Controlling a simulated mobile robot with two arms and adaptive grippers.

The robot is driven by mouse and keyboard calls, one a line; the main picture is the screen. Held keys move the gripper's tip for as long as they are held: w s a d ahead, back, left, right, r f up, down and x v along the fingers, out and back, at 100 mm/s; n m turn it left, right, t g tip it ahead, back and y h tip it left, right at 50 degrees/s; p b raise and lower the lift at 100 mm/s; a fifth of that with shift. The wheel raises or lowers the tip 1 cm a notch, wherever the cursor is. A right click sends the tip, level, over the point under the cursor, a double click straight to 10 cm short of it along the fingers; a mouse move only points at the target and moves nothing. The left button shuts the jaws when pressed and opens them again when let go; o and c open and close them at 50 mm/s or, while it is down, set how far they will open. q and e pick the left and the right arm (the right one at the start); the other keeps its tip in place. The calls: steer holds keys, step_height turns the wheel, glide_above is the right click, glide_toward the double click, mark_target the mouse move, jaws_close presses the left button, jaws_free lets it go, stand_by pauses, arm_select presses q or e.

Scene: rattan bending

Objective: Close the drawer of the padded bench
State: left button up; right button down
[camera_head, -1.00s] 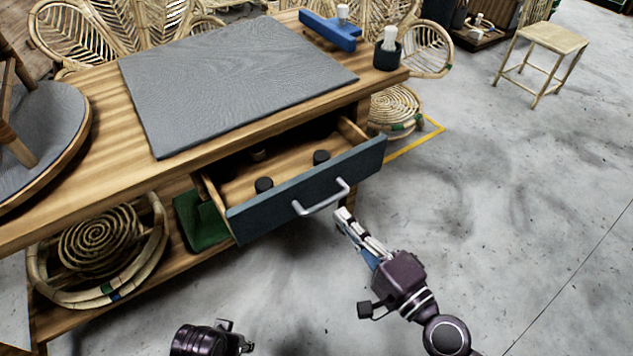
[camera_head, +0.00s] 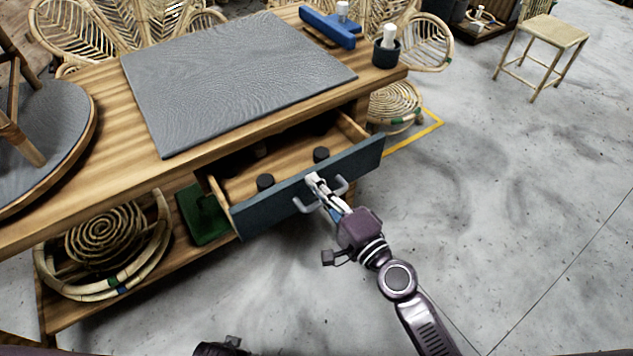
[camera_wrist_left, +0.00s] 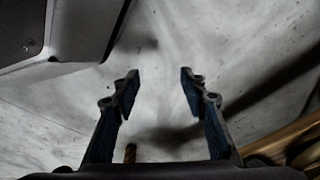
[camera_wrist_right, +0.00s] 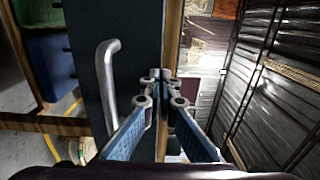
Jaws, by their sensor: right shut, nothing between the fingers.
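The padded bench is a wooden bench (camera_head: 100,85) with a grey pad (camera_head: 235,75) on top. Its drawer (camera_head: 262,214), with a dark blue-grey front and a silver bar handle (camera_head: 303,206), stands pulled out. Dark round items (camera_head: 265,182) sit inside it. My right gripper (camera_head: 314,180) is shut and empty, its fingertips at the top of the drawer front, over the handle. In the right wrist view the shut fingertips (camera_wrist_right: 160,75) lie by the edge of the drawer front (camera_wrist_right: 140,40), beside the handle; contact is unclear. My left gripper (camera_wrist_left: 158,75) is open and empty above the floor.
A blue tool (camera_head: 328,27) and a dark cup (camera_head: 386,52) stand on the bench's far right end. Rattan coils (camera_head: 105,235) and a green item (camera_head: 205,215) rest on the lower shelf. A stool (camera_head: 545,40) stands far right. The floor on the right is clear.

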steer(key=shift+w, duration=0.1)
arm_select(q)
steer(key=shift+w+d+r+b, duration=0.1)
steer(key=shift+w+r+b, duration=0.1)
steer(key=shift+w+r, duration=0.25)
steer(key=shift+w+r+b, duration=0.15)
steer(key=shift+w+r, duration=0.1)
steer(key=shift+r, duration=0.35)
arm_select(e)
steer(key=x, duration=1.2)
